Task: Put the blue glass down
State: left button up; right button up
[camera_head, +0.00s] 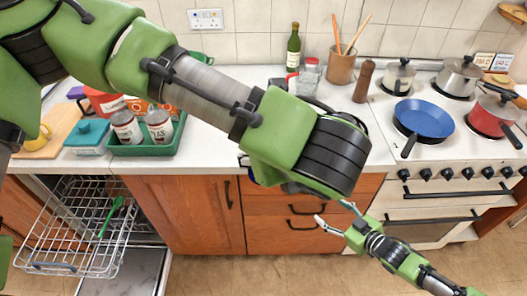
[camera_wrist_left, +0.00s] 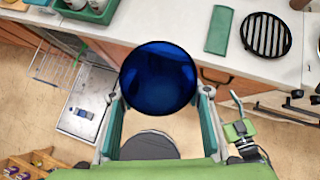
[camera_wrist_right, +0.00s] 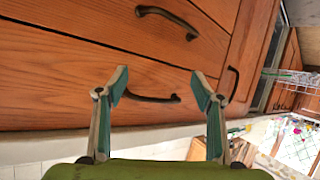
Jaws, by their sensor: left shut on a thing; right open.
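The blue glass (camera_wrist_left: 158,72) fills the middle of the left wrist view, dark blue and seen end-on as a round shape. My left gripper (camera_wrist_left: 158,102) is shut on it, with a finger on each side. In that view it appears over the counter's front edge; its height cannot be told. In the head view my left arm hides nearly all of the glass and gripper. My right gripper (camera_head: 333,212) is open and empty, low in front of the drawers. In the right wrist view its fingers (camera_wrist_right: 159,80) are spread before the wooden drawer fronts.
The white counter (camera_head: 225,130) holds a green tray (camera_head: 150,150) with jars at left and a bottle (camera_head: 293,47) behind. A green cloth (camera_wrist_left: 220,30) and black trivet (camera_wrist_left: 266,35) lie on it. The stove (camera_head: 450,140) carries pans. An open dishwasher rack (camera_head: 75,230) juts out lower left.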

jog(key=s+d+f+m+g+h, duration=0.2)
jog(key=s+f+h, duration=0.1)
jog(key=s+f, duration=0.65)
jog(key=s+d+f+m+g+h, duration=0.1)
jog(key=s+d+f+g+h, duration=0.15)
jog(key=s+f, duration=0.75)
jog(key=s+a+f+g, duration=0.2)
jog(key=s+f, duration=0.2)
jog(key=s, duration=0.4)
jog(key=s+a+f+m+g, duration=0.1)
jog(key=s+a+f+g, duration=0.1)
jog(key=s+f, duration=0.3)
jog(key=s+a+f+m+g, duration=0.1)
jog(key=s+f, duration=0.4)
jog(key=s, duration=0.8)
jog(key=shift+a+g, duration=0.4)
jog(key=shift+g, duration=0.15)
jog(key=shift+w+h, duration=0.15)
jog(key=shift+h, duration=0.1)
